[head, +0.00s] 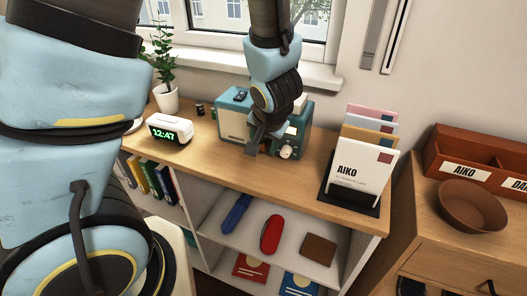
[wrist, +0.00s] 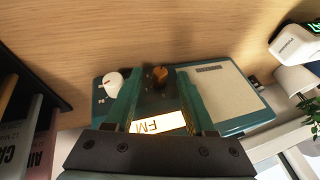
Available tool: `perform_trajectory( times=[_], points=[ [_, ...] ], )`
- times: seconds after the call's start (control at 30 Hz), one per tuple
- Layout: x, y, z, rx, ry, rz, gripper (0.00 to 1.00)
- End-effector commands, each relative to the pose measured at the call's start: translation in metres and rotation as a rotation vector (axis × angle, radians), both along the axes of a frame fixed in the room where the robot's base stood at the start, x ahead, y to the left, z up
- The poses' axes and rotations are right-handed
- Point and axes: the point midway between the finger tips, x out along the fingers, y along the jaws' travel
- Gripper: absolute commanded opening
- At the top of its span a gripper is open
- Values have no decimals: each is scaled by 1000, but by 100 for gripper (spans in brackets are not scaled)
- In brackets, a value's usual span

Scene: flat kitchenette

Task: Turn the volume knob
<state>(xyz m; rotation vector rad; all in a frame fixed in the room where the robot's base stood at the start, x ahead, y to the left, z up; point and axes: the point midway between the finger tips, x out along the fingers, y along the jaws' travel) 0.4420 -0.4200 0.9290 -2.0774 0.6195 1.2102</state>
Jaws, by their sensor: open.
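A teal radio (head: 233,121) with a pale speaker panel stands on the wooden shelf top. In the wrist view its front (wrist: 225,97) has a white knob (wrist: 113,80), a brown-orange knob (wrist: 160,75) and a lit FM dial (wrist: 158,123). Which knob is for volume I cannot read. My gripper (head: 260,143) points down at the radio front. In the wrist view its open fingers (wrist: 158,80) lie on either side of the brown knob; contact is unclear. The white knob (head: 287,152) shows right of my gripper in the head view, while the brown knob is hidden there.
A white clock (head: 170,130) and a potted plant (head: 166,98) stand left of the radio. A letter holder (head: 347,205) with envelopes stands to the right. A window is behind. The wood in front of the radio is clear.

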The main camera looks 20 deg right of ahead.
Motion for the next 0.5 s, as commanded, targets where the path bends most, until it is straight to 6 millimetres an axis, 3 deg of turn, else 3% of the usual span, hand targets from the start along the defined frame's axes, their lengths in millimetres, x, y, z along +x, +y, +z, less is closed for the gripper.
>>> perform_trajectory(
  times=[0.37,0.5],
  points=[
    [3,-1,-5,-1,0,-1,55],
    [3,-1,-5,-1,0,-1,42]
  ],
)
